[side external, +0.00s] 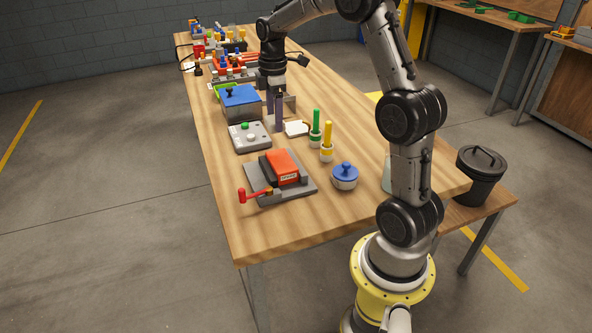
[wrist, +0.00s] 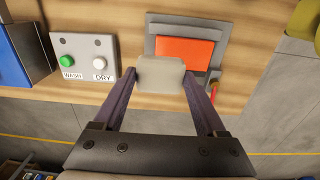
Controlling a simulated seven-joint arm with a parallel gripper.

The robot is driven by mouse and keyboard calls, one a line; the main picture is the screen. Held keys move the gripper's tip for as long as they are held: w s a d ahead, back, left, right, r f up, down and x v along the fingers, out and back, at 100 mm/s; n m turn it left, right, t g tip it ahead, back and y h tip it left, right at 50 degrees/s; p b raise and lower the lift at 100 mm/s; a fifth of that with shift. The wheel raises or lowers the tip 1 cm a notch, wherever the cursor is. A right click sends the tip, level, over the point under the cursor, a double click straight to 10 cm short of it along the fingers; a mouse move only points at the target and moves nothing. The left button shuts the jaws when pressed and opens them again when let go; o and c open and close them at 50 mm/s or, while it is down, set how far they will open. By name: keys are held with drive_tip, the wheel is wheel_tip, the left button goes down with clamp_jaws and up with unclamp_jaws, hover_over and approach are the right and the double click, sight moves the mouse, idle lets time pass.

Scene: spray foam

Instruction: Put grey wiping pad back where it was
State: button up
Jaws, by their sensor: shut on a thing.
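The grey wiping pad (wrist: 160,75) is a pale, blocky piece between my fingertips in the wrist view. My gripper (side external: 275,121) is shut on it, with one purple finger on each side; it also shows in the wrist view (wrist: 161,84). In the side view the fingers point down behind the button box (side external: 248,136), and I cannot make out the pad clearly there. The button box, with green WASH and white DRY buttons, also shows left of the pad in the wrist view (wrist: 84,46).
A white piece (side external: 297,128) and green (side external: 316,128) and yellow (side external: 327,142) upright tools stand to the right. A red device (side external: 283,166) on a grey plate and a blue-lidded jar (side external: 345,176) are nearer.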

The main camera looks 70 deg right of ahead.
drive_tip(key=s+a+f, duration=0.1)
drive_tip(key=s, duration=0.1)
drive_tip(key=s+a+f, duration=0.1)
drive_tip(key=s, duration=0.1)
drive_tip(key=s+a+f, duration=0.1)
drive_tip(key=s+a, duration=0.1)
drive_tip(key=s+a+f, duration=0.2)
drive_tip(key=s+a, duration=0.6)
drive_tip(key=s, duration=0.4)
drive_tip(key=shift+f, duration=3.85)
drive_tip(key=shift+f, duration=0.15)
drive_tip(key=o, duration=1.2)
drive_tip(key=shift+o, duration=0.2)
